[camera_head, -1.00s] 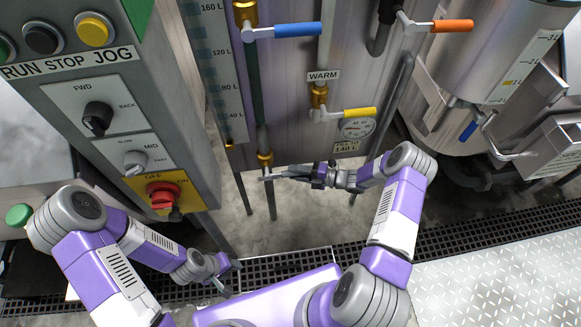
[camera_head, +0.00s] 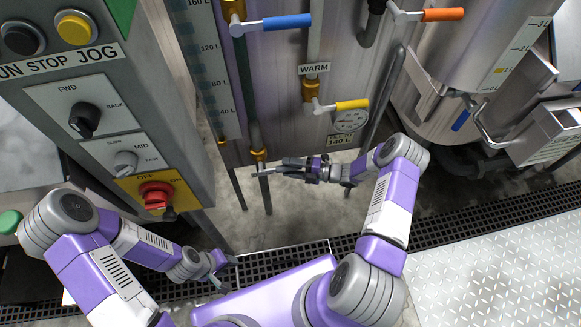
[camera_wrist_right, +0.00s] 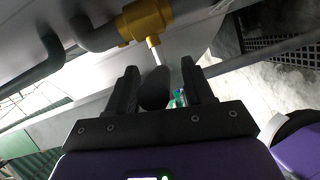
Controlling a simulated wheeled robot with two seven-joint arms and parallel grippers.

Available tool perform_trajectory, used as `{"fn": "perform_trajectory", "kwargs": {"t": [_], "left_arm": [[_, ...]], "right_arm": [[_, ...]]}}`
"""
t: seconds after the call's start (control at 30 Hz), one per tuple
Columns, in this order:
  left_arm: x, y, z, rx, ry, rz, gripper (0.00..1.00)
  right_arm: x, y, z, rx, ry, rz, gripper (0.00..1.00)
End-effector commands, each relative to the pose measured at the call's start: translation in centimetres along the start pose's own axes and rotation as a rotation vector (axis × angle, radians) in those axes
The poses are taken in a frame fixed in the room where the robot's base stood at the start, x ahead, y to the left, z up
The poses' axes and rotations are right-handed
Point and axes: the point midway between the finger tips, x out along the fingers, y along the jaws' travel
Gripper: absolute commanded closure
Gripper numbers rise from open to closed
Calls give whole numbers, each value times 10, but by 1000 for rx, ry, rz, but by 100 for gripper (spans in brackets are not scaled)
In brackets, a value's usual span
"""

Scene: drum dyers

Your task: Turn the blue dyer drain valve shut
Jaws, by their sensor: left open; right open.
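A low brass valve (camera_head: 258,155) sits under the tall steel tank in the head view. The brass body (camera_wrist_right: 146,20) shows at the top of the right wrist view, with a pale stem running down to a dark rounded handle (camera_wrist_right: 154,88). My right gripper (camera_head: 284,165) is beside this valve. In the right wrist view my right gripper (camera_wrist_right: 165,85) is open, with the dark handle between its two fingers, nearer the left one; I cannot tell if they touch. My left gripper (camera_head: 224,272) is open, low over the floor grate and away from the valve.
Another blue lever (camera_head: 462,119) is at right. A control panel (camera_head: 85,110) stands at left. Thin tank legs flank the valve. A floor grate (camera_head: 450,228) runs below.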

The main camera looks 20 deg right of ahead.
Motion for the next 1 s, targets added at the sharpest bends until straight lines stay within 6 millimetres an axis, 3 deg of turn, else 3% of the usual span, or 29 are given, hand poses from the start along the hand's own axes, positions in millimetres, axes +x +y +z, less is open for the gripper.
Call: {"fn": "perform_trajectory", "kwargs": {"t": [0.5,1.0], "left_arm": [[-13,5,1,0,0,0,57],[-13,5,1,0,0,0,57]], "right_arm": [[-69,1,0,0,-2,-1,48],[-75,0,0,1,0,-1,48]]}}
